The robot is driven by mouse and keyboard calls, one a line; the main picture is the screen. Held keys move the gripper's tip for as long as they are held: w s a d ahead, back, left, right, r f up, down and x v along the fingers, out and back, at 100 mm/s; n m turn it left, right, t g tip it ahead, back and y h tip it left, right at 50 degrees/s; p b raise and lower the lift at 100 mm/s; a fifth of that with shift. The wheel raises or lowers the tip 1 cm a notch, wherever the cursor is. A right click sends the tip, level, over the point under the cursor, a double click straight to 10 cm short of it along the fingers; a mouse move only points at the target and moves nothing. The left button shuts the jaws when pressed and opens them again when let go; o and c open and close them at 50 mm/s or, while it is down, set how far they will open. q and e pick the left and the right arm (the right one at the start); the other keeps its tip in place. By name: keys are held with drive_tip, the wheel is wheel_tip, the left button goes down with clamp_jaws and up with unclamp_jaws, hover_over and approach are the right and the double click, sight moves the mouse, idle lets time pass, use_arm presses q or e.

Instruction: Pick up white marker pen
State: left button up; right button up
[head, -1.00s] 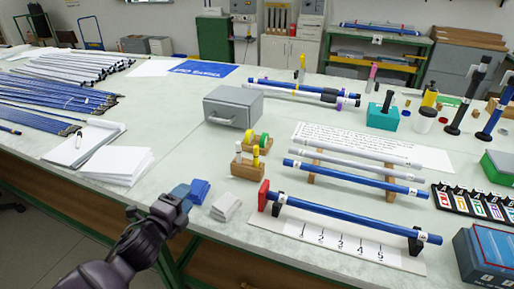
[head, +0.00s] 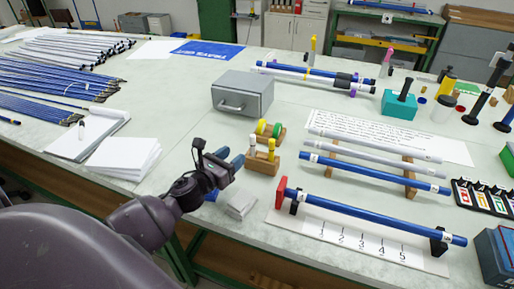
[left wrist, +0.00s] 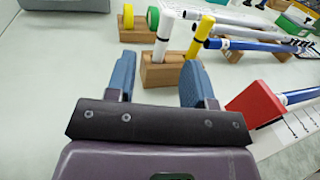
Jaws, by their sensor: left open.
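The white marker pen (left wrist: 163,38) stands upright in a small wooden block (left wrist: 153,75), beside a yellow marker (left wrist: 200,36) in the same block. In the head view the white marker (head: 252,146) is at the block's left end and the yellow one (head: 271,149) at its right. My left gripper (left wrist: 159,78) is open and empty. In the left wrist view its two blue fingers spread to either side of the block, with the white marker between them and ahead. In the head view the left gripper (head: 230,160) is just left of the block. My right gripper is in neither view.
Green and yellow tape rolls (head: 268,129) stand behind the block. A grey metal box (head: 243,94) is farther back. A red end stop (head: 281,188) with a blue rod (head: 375,217) lies to the right. White pads (head: 241,204) lie in front.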

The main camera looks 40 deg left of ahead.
sight(251, 143)
use_arm(q)
drive_tip(key=w, duration=0.5)
drive_tip(key=shift+w+f, duration=0.1)
drive_tip(key=shift+w, duration=0.25)
drive_tip(key=shift+w+d, duration=0.2)
drive_tip(key=shift+w, duration=0.3)
drive_tip(key=shift+w+d, duration=0.15)
drive_tip(key=shift+w, duration=0.9)
drive_tip(key=shift+w+d, duration=0.15)
drive_tip(key=shift+w, duration=0.9)
clamp_jaws()
